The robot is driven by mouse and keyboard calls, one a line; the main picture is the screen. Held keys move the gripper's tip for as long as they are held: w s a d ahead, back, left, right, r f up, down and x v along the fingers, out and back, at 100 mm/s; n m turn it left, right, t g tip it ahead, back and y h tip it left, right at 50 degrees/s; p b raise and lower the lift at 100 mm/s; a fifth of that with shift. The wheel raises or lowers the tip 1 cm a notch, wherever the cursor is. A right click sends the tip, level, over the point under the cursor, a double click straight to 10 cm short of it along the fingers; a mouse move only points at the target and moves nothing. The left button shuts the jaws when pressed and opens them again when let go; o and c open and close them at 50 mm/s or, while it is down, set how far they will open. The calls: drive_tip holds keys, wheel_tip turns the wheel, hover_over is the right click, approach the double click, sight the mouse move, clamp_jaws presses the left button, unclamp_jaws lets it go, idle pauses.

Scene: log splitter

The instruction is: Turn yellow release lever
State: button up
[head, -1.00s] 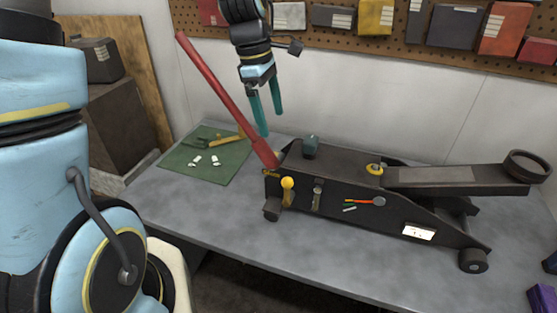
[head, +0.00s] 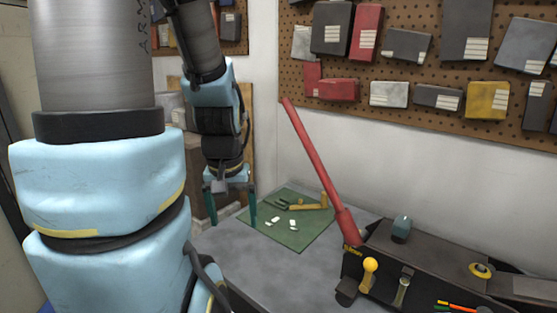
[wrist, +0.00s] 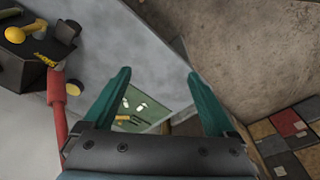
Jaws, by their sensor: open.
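The yellow release lever (head: 369,267) has a round yellow knob and stands on the near side of the black log splitter (head: 432,262), by its left end. In the wrist view the yellow lever (wrist: 18,34) is at the upper left, off to the side of my fingers. My gripper (head: 231,217) hangs left of the splitter, near the left edge of the table, pointing down. Its two teal fingers are apart with nothing between them; they also show in the wrist view (wrist: 160,85). The gripper is well away from the lever.
A long red handle (head: 318,165) rises from the splitter's left end, between my gripper and the machine. A green mat (head: 288,236) with tools and white pieces lies on the grey table (head: 262,277). A pegboard (head: 435,72) with boxes hangs behind.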

drive_tip(key=shift+c, duration=1.3)
drive_tip(key=m+g+b, duration=0.2)
drive_tip(key=m+b, duration=0.6)
drive_tip(key=b, duration=0.6)
approach(369, 269)
drive_tip(key=shift+w+d+f, duration=0.6)
drive_tip(key=shift+f, duration=0.1)
wheel_tip(369, 269, down, 11)
drive_tip(key=shift+r, duration=0.2)
clamp_jaws()
